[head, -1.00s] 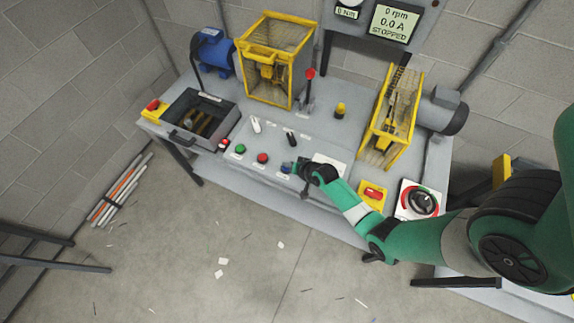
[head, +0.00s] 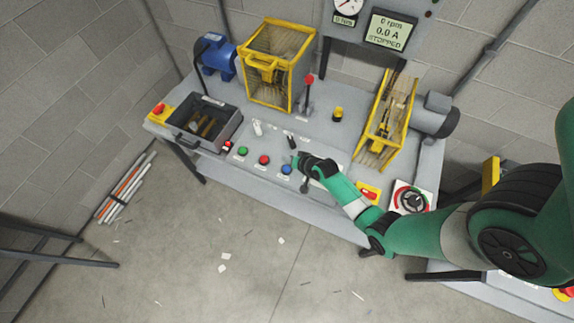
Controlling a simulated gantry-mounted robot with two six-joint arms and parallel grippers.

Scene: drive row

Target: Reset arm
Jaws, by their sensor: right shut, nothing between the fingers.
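My right arm, green and grey, comes in from the right over the front of the bench. Its gripper (head: 297,161) is shut and empty, just above the control panel, between the blue button (head: 286,169) and the black selector switch (head: 291,142). I cannot tell whether the fingertips touch the panel. The green button (head: 242,151) and red button (head: 264,160) lie to its left. The display (head: 390,31) reads 0 rpm, 0.0 A, STOPPED. My left gripper is not in view.
A yellow cage guard (head: 275,66) and a blue motor (head: 215,59) stand at the back left. A second yellow guard (head: 388,118) stands right of the gripper. A lever with a red knob (head: 308,80) rises behind the panel. An open grey box (head: 206,122) sits at the left.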

